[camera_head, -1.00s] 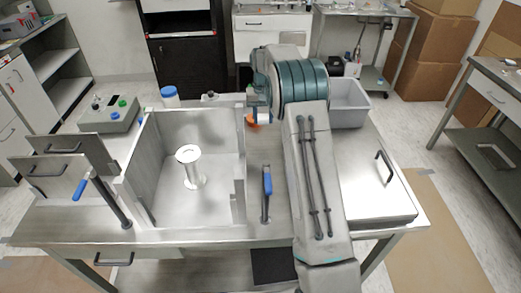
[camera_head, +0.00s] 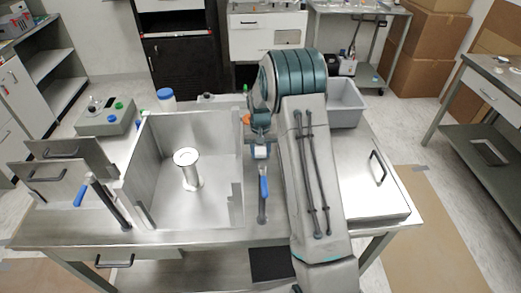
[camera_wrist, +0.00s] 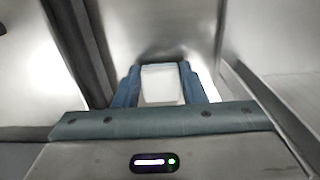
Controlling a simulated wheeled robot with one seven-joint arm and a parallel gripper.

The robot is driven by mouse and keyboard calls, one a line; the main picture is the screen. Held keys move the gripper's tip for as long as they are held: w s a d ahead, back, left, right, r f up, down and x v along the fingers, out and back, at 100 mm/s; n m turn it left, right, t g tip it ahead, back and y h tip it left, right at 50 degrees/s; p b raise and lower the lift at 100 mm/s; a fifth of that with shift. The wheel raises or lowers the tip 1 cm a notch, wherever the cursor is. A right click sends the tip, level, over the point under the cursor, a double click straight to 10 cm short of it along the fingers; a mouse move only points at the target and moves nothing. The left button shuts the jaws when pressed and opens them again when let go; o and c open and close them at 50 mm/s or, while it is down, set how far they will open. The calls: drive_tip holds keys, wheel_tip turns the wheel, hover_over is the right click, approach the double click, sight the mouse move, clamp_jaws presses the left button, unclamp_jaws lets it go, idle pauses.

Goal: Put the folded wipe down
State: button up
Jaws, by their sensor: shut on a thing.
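The folded wipe (camera_wrist: 162,84) is a small white block between the two blue fingers of my gripper (camera_wrist: 160,90) in the wrist view. My gripper is shut on it. In the head view my gripper (camera_head: 260,146) hangs over the metal bench (camera_head: 225,243), just right of the open metal chamber (camera_head: 150,165) and behind a blue-handled lever (camera_head: 264,187). The wipe shows there as a small pale patch (camera_head: 260,153). I cannot tell whether it touches the bench.
A pedestal (camera_head: 188,170) stands inside the chamber. A control box (camera_head: 107,117) and a blue-lidded jar (camera_head: 166,101) are at left and behind. A grey bin (camera_head: 347,104) and a flat lid with a handle (camera_head: 372,190) are right of my arm. Another blue-handled lever (camera_head: 104,200) stands front left.

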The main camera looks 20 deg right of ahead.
drive_tip(key=shift+f, duration=0.15)
drive_tip(key=shift+f, duration=0.1)
drive_tip(key=o, duration=0.9)
drive_tip(key=shift+o, duration=0.2)
